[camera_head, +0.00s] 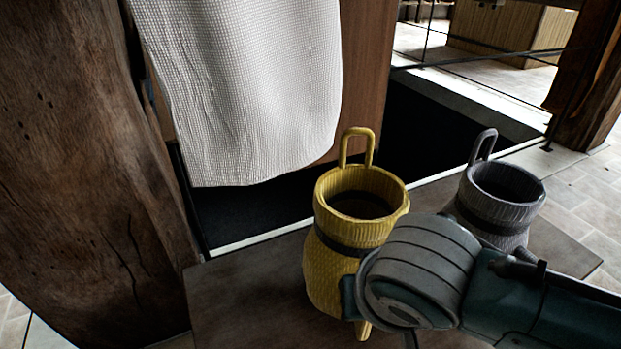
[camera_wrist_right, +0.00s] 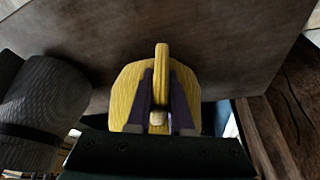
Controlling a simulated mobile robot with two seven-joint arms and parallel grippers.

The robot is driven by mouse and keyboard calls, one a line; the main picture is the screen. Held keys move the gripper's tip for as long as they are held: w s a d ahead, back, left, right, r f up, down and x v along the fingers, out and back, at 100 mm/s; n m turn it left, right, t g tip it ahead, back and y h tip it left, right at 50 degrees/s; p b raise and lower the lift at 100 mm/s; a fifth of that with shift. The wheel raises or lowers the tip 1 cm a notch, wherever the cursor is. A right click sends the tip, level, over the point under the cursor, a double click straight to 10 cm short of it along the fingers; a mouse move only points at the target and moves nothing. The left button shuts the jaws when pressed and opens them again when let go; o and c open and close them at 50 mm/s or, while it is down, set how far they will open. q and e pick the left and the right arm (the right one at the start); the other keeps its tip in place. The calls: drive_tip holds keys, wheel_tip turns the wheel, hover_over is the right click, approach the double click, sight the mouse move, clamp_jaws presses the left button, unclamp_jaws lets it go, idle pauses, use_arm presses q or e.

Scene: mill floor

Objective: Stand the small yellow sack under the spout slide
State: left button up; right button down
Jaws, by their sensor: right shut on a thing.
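The small yellow sack (camera_head: 326,265) is upright at the centre of the head view, with an open round mouth, a dark band and a loop handle on top. My right gripper (camera_head: 352,296) is at its near lower side, its fingers mostly hidden by my wrist. In the right wrist view my right gripper (camera_wrist_right: 162,102) is shut on a yellow grip bar of the sack (camera_wrist_right: 128,88). I cannot tell whether the sack's base touches the board below. No part is clearly recognisable as the spout slide. My left gripper is out of view.
A white cloth (camera_head: 250,90) hangs behind the sack, before a wooden panel (camera_head: 368,75). A grey sack (camera_head: 505,205) stands close on the right. A brown board (camera_head: 240,300) lies below, bare on the left. A thick timber post (camera_head: 80,170) stands left.

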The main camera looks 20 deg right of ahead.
drive_tip(key=w+b, duration=0.2)
drive_tip(key=w+d+b, duration=0.1)
drive_tip(key=shift+w+d+f, duration=0.1)
drive_tip(key=shift+w+f, duration=0.2)
drive_tip(key=shift+f, duration=0.7)
